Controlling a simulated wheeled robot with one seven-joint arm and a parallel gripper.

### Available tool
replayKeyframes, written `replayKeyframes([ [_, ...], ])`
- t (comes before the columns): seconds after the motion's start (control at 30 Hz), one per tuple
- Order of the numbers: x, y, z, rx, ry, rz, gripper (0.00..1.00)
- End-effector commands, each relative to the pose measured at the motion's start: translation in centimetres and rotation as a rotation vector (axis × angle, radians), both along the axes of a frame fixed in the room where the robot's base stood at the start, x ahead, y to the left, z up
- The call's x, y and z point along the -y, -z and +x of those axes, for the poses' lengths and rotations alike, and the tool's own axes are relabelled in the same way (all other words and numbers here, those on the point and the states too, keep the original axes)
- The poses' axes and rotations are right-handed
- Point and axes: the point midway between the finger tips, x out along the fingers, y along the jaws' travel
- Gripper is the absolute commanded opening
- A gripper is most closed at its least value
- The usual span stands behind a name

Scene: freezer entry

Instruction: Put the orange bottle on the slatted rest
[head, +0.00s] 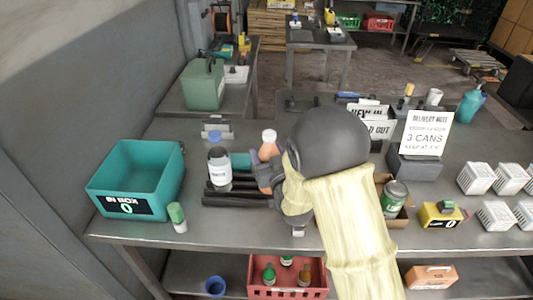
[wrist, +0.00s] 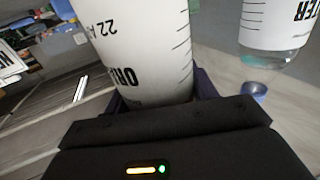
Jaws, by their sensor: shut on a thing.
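The orange bottle (head: 268,151) has a white cap and looks roughly upright in the head view. My gripper (head: 268,178) is shut on it, and the wrist view shows its white label (wrist: 140,45) close up between the fingers. The slatted rest (head: 228,198), a set of dark bars, lies on the table. The orange bottle is at its right end; my gripper hides the bottle's base, so I cannot tell whether it touches the bars.
A grey block (head: 217,128) is behind. Right of my arm are a can (head: 395,200) in a box, a sign (head: 426,133) and several white baskets.

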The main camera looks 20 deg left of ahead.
Motion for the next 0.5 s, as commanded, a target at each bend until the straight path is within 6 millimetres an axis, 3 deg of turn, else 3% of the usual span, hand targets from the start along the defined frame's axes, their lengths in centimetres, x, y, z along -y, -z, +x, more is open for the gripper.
replayKeyframes([
  [0.37,-0.48,0.22,-0.25,0.004,-0.009,0.004,0.16],
  [0.4,-0.43,0.27,-0.25,0.002,-0.008,0.003,0.63],
  [0.5,-0.28,0.24,-0.17,0.001,-0.006,0.002,0.79],
])
